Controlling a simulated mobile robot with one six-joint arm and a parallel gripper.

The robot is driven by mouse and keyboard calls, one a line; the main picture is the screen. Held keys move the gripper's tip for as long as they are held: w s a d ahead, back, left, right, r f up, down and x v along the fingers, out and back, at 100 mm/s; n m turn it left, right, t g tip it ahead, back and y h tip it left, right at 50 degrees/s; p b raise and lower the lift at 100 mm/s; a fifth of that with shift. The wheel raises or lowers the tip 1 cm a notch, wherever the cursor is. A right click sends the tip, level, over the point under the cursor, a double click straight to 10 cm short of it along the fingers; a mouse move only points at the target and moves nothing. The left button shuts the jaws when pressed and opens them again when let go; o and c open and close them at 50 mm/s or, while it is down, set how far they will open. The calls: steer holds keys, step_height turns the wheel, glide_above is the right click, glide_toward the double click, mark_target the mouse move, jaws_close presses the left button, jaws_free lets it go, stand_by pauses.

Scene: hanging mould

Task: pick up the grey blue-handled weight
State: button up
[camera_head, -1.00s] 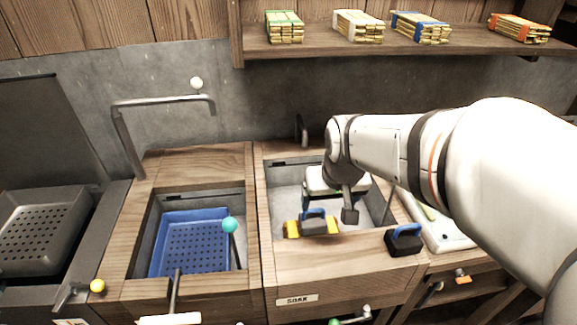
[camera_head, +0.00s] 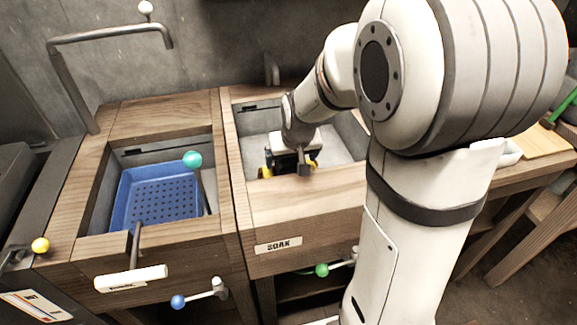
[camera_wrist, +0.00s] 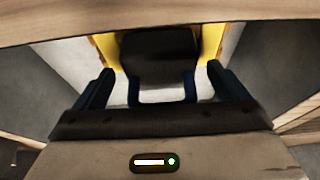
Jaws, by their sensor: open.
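In the wrist view a dark grey block (camera_wrist: 160,45), which looks like the weight in shadow, lies over a yellow piece (camera_wrist: 211,40). Blue handle posts (camera_wrist: 190,88) run from it toward my gripper. My gripper (camera_wrist: 160,82) is open, with one finger on each side of the handle. I cannot tell whether the fingers touch it. In the head view my gripper (camera_head: 290,158) is low in the basin marked SOAK (camera_head: 279,244). It hides the weight, and only bits of yellow (camera_head: 266,172) show beside it.
The wooden front rim (camera_head: 300,200) of the basin is close to my gripper. On the left, a blue perforated tray (camera_head: 165,192) lies in another basin, below a grey tap pipe (camera_head: 110,36). A teal knob (camera_head: 192,159) stands up there.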

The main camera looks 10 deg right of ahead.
steer(key=shift+x, duration=0.9)
steer(key=shift+c, duration=0.2)
steer(key=c, duration=1.4)
